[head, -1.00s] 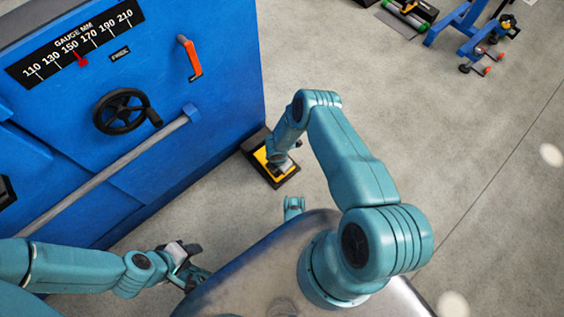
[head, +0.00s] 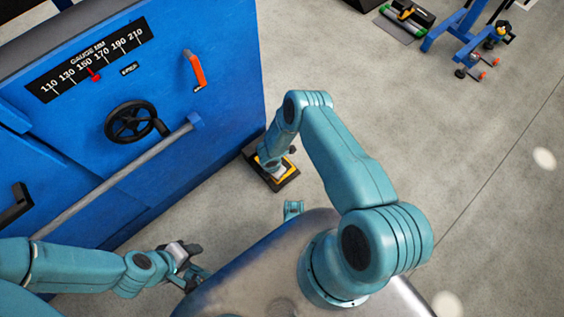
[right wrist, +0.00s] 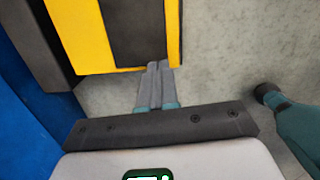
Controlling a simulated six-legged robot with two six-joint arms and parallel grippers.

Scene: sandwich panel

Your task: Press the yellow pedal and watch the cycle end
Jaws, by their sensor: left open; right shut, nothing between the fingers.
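The yellow pedal (head: 286,180), striped black and yellow, sits in a dark housing on the floor at the foot of the blue machine (head: 200,130). The right wrist view shows its yellow and black top (right wrist: 85,35) close up. My right gripper (right wrist: 160,66) is shut and empty, its fingertips at the near edge of the pedal; I cannot tell whether they touch. In the head view my right arm reaches down and hides part of the pedal. My left gripper (head: 197,268) is open and empty, low in front of the machine, away from the pedal.
The machine front carries a gauge scale (head: 90,60) with a red pointer near 150, a black handwheel (head: 135,122), an orange lever (head: 195,70) and a long grey bar (head: 115,178). A blue stand (head: 455,35) is at the upper right.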

